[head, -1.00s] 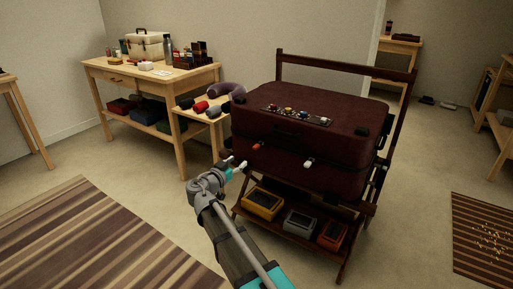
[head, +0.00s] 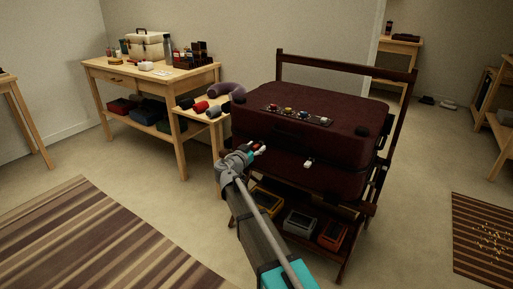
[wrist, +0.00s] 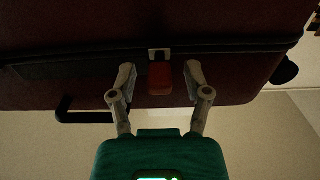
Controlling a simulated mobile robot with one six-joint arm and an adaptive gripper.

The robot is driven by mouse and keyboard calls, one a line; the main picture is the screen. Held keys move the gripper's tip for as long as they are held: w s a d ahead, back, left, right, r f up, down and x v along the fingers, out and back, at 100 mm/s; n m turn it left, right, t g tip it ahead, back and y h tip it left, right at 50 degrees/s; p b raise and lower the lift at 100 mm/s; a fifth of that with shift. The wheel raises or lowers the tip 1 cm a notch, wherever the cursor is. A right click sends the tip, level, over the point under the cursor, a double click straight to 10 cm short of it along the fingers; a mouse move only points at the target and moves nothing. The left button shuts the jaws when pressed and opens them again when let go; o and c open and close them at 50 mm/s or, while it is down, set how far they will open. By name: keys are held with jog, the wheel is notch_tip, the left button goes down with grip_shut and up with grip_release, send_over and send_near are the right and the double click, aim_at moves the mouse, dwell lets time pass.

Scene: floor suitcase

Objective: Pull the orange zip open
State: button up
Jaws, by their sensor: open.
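The dark maroon suitcase (head: 300,148) lies on a wooden stand, its zip seam running along the front side. In the wrist view, the orange zip pull (wrist: 160,80) hangs from a small metal slider (wrist: 159,55) on the dark zip band. My gripper (wrist: 160,72) is open, with one finger on each side of the pull and a visible gap on both sides. In the head view, my gripper (head: 259,149) is at the left part of the suitcase front and mostly hides the orange pull. A white pull (head: 308,163) shows further right on the same side.
Several small items on a strip (head: 298,117) lie on the suitcase top. A yellow box (head: 267,200), a grey box (head: 299,223) and an orange box (head: 332,236) sit on the stand's lower shelf. A wooden table (head: 150,75) stands behind left.

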jog(key=shift+w+d, duration=0.1)
jog(key=shift+w, duration=0.05)
grip_shut()
jog(key=w+a, duration=0.2)
jog(key=a, duration=0.2)
jog(key=w+a, duration=0.3)
jog(key=a, duration=0.1)
jog(key=w+a, duration=0.2)
jog(key=a, duration=0.2)
jog(key=shift+w+a, duration=0.15)
jog(key=shift+a, duration=0.2)
jog(key=shift+c, duration=0.4)
grip_release()
jog(key=shift+o, duration=0.4)
